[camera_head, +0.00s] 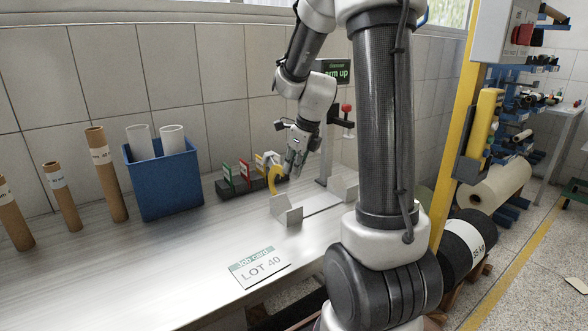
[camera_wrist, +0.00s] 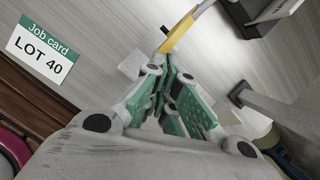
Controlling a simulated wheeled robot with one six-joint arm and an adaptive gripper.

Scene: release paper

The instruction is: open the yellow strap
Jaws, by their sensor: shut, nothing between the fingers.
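The yellow strap (camera_head: 274,180) is a curved yellow band at the right end of a dark rack on the bench, just left of my gripper (camera_head: 291,168) in the head view. In the wrist view the yellow strap (camera_wrist: 180,32) runs diagonally up and right from just beyond the fingertips of my gripper (camera_wrist: 170,62). My fingers are closed together with nothing between them. Whether the fingertips touch the strap I cannot tell.
The dark rack (camera_head: 238,187) also carries red and green tagged pieces. A grey metal bracket (camera_head: 287,212) stands on the bench in front. A job card (camera_head: 260,267) lies nearer. A blue bin (camera_head: 168,187) and cardboard tubes stand left. A post with a red knob (camera_head: 346,108) rises at right.

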